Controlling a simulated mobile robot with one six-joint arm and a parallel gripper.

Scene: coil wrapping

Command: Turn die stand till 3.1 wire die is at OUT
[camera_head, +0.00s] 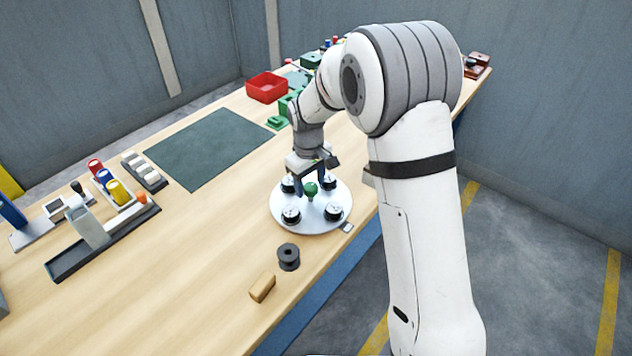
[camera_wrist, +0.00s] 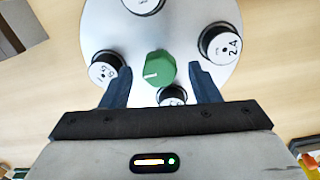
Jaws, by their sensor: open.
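The die stand (camera_head: 311,222) is a round white plate near the table's front edge. In the wrist view its plate (camera_wrist: 190,22) carries several black dies with white faces. The die at right (camera_wrist: 220,43) reads 2.4. The labels on the left die (camera_wrist: 104,69), the top die (camera_wrist: 143,5) and the lower die (camera_wrist: 172,95) are not clearly readable. A green knob (camera_wrist: 157,70) with a white mark stands in the plate's middle. My gripper (camera_wrist: 159,69) is open, its fingers on either side of the knob with gaps visible. I cannot read an OUT mark.
A small grey tab (camera_head: 347,227) sits at the stand's front-right rim. A black spool (camera_head: 288,257) and a tan block (camera_head: 262,288) lie in front of the stand. A dark green mat (camera_head: 209,148) and a red bin (camera_head: 266,87) are farther back.

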